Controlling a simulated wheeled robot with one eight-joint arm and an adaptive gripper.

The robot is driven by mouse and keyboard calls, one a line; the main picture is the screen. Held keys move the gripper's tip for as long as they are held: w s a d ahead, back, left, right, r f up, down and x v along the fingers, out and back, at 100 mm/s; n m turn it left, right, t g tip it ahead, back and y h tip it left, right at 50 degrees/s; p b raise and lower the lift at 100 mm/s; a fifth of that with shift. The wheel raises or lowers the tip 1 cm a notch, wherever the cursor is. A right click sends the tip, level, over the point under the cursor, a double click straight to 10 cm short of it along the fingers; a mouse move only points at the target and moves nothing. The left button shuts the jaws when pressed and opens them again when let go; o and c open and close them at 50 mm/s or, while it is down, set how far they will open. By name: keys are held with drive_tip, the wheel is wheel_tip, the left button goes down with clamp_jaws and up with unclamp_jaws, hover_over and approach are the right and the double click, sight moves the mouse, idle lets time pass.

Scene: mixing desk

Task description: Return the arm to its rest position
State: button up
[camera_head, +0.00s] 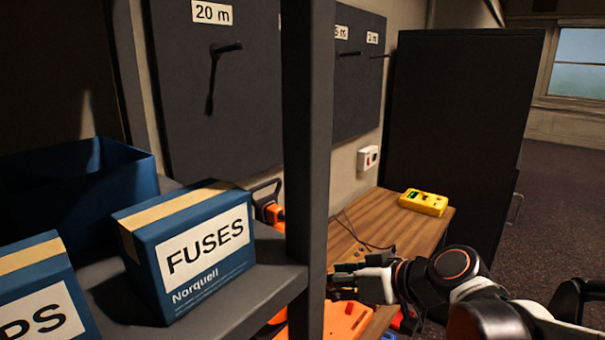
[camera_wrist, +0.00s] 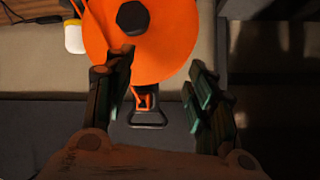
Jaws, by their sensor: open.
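My arm reaches in from the lower right in the head view. My gripper (camera_head: 345,282) is over the wooden desk (camera_head: 430,226), partly hidden behind the dark shelf post. In the wrist view my gripper (camera_wrist: 165,88) has its two fingers apart with nothing held between them. An orange disc (camera_wrist: 150,45) with a dark hub lies beyond the fingers, and a dark handle (camera_wrist: 148,118) shows between them. I cannot tell whether the fingers touch the disc.
A blue FUSES box (camera_head: 190,245) and an open blue bin (camera_head: 90,185) stand on the dark shelf at left. The shelf post (camera_head: 308,140) is close to my gripper. A yellow device (camera_head: 424,202) lies on the desk. A tall black cabinet (camera_head: 460,130) stands behind.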

drive_tip(key=s+d+f+m+h, duration=0.2)
drive_tip(key=s+d+m+h, duration=0.1)
drive_tip(key=s+d, duration=0.4)
drive_tip(key=s+d+f+m+g+h, duration=0.1)
drive_tip(key=s+d+f+m+h, duration=0.1)
drive_tip(key=s+d+h, duration=0.3)
drive_tip(key=shift+s+d+f+m+h, duration=0.2)
drive_tip(key=shift+s+d+m+h, duration=0.1)
drive_tip(key=shift+s+d+m, duration=0.55)
drive_tip(key=shift+s, duration=0.2)
drive_tip(key=shift+c, duration=0.2)
idle(1.4)
